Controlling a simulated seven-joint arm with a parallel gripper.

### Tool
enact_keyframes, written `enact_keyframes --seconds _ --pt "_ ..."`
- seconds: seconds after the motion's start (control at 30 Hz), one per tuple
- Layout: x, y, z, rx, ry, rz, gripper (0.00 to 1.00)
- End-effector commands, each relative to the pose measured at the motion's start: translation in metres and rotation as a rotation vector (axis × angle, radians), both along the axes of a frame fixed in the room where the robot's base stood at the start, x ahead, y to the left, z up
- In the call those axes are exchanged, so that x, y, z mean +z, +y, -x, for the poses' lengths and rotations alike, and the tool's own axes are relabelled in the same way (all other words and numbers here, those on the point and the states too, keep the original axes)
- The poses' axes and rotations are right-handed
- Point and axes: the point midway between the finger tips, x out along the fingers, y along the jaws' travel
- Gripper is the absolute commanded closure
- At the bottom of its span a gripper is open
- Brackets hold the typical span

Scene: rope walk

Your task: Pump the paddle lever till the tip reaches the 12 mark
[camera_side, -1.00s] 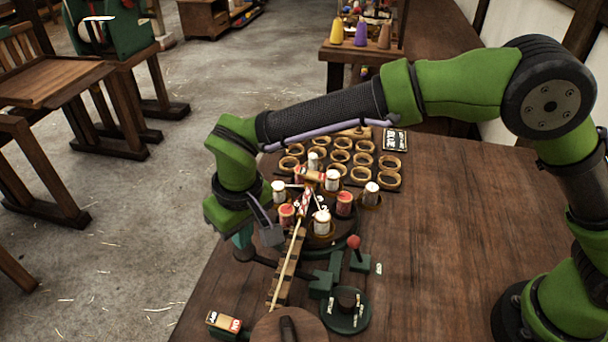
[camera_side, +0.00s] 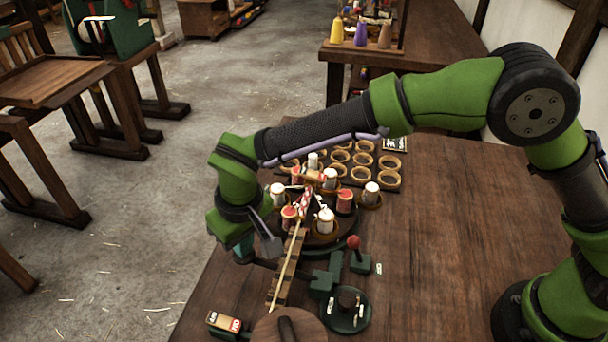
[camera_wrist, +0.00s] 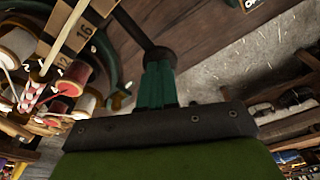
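The paddle lever (camera_side: 265,263) is a dark bar reaching left from a green base beside the turntable; its dark round end (camera_wrist: 158,55) shows in the wrist view. My gripper (camera_side: 242,247) is at that left end. In the wrist view its teal fingers (camera_wrist: 157,84) look closed around the lever's end. A wooden scale with dark bars (camera_side: 287,266) runs beside a pale rod. In the wrist view the 12 mark (camera_wrist: 62,61) and the 16 mark show. A red-and-white striped piece (camera_side: 304,203) stands among the bobbins; I cannot tell where the tip reads.
Red and white bobbins (camera_side: 345,202) stand on the dark turntable. Wooden rings (camera_side: 389,162) fill a rack behind. A red-knobbed lever (camera_side: 354,243) and a green round base (camera_side: 345,318) are in front. The bench's right side is clear.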

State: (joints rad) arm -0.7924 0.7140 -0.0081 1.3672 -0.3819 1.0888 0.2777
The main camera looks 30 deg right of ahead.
Motion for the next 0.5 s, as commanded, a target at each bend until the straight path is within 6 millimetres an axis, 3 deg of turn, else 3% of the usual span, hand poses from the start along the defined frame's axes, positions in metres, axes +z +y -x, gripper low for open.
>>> enact_keyframes --seconds 0.5 --pt "-0.020 0.000 0.000 -0.001 0.005 0.003 1.00"
